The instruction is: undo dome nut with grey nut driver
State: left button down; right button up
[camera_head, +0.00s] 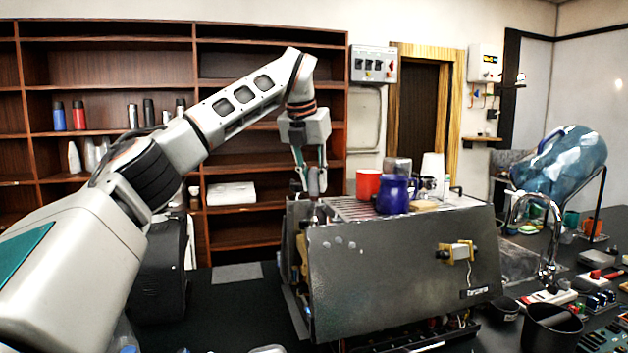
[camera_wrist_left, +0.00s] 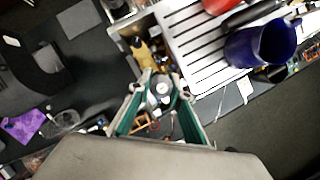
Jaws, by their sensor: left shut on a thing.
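The brewer (camera_head: 400,265) is a large grey metal machine with a slatted top, standing on the dark counter. My left gripper (camera_head: 314,188) points down at its left end, over the open section beside the slatted top. In the left wrist view the fingers (camera_wrist_left: 158,98) are closed around a small round grey piece (camera_wrist_left: 162,88), seen end-on. It looks like the grey nut driver, mostly hidden by the fingers. Below lie brass-coloured parts (camera_wrist_left: 143,50) inside the open section. I cannot make out the dome nut. My right gripper is in neither view.
A red mug (camera_head: 368,184) and a blue jug (camera_head: 392,195) stand on the slatted top (camera_wrist_left: 190,45), right of the gripper. A large water bottle (camera_head: 562,160) and a tap (camera_head: 548,235) are at the right. Shelves (camera_head: 235,125) stand behind.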

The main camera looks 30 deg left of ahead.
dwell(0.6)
pick_arm(q)
jog(key=m+h, duration=0.2)
jog(key=m, duration=0.3)
jog(key=shift+m, duration=0.4)
jog(key=m+h, duration=0.1)
jog(key=m, duration=0.2)
jog(key=m+g+h, duration=0.1)
jog(key=m, duration=0.2)
jog(key=shift+g, duration=0.3)
jog(key=shift+f, duration=0.2)
jog(key=shift+f+b, duration=0.65)
jog(key=shift+f, duration=0.45)
dwell(1.1)
